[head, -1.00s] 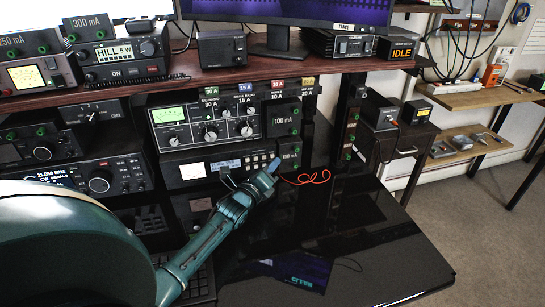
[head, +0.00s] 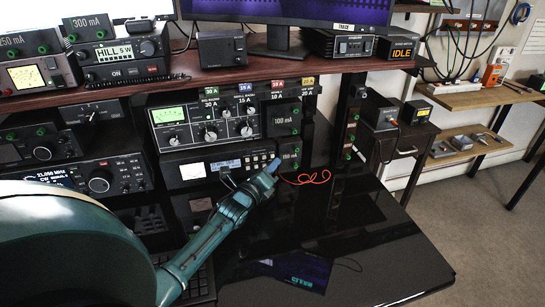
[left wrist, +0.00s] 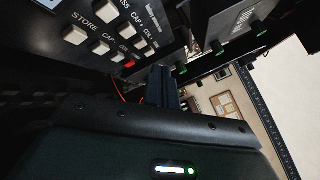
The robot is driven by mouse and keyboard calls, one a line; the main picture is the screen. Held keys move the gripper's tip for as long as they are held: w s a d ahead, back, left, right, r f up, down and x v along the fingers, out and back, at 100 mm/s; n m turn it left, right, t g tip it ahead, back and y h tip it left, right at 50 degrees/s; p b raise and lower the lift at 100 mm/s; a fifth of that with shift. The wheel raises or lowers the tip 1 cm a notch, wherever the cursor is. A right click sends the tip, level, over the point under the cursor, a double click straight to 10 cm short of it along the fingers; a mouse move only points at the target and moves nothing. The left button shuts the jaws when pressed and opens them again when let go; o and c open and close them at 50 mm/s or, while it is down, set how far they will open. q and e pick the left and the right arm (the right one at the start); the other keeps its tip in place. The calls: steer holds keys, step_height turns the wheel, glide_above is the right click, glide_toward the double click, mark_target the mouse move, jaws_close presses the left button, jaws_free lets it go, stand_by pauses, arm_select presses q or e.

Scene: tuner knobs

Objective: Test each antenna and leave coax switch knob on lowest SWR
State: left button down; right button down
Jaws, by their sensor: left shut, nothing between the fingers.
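My left gripper (head: 273,167) is shut and empty, its tip in front of the right end of the button row on the lower tuner unit (head: 215,168). The left wrist view shows its closed fingers (left wrist: 162,86) just below a panel with white buttons (left wrist: 75,35) marked STORE and CAP and one red button (left wrist: 129,63); contact cannot be told. A tuner with a green-lit meter and several round knobs (head: 245,129) sits above. A dark box with a small pointer (head: 93,112) is at the left; I cannot tell whether it is the coax switch. My right gripper is out of view.
Black boxes marked 100 mA (head: 283,119) and 150 mA (head: 289,156) flank the tuners. A red wire (head: 305,178) lies on the glossy black desk (head: 350,235), largely clear at right. The wooden shelf (head: 215,87) overhangs the equipment.

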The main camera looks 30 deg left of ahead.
arm_select(q)
steer(key=shift+w+a, duration=0.3)
steer(key=shift+a, duration=0.05)
steer(key=shift+w+a+b, duration=0.2)
steer(key=shift+a+b, duration=0.05)
steer(key=shift+b, duration=0.15)
stand_by(0.7)
stand_by(0.4)
steer(key=shift+s+d+p, duration=0.5)
steer(key=shift+d, duration=0.1)
steer(key=shift+s+d+r+p, duration=0.1)
steer(key=shift+s+d+p, duration=0.7)
steer(key=shift+s+d, duration=0.2)
steer(key=shift+s+d+p, duration=0.4)
steer(key=shift+s+d, duration=0.25)
steer(key=shift+d, duration=0.25)
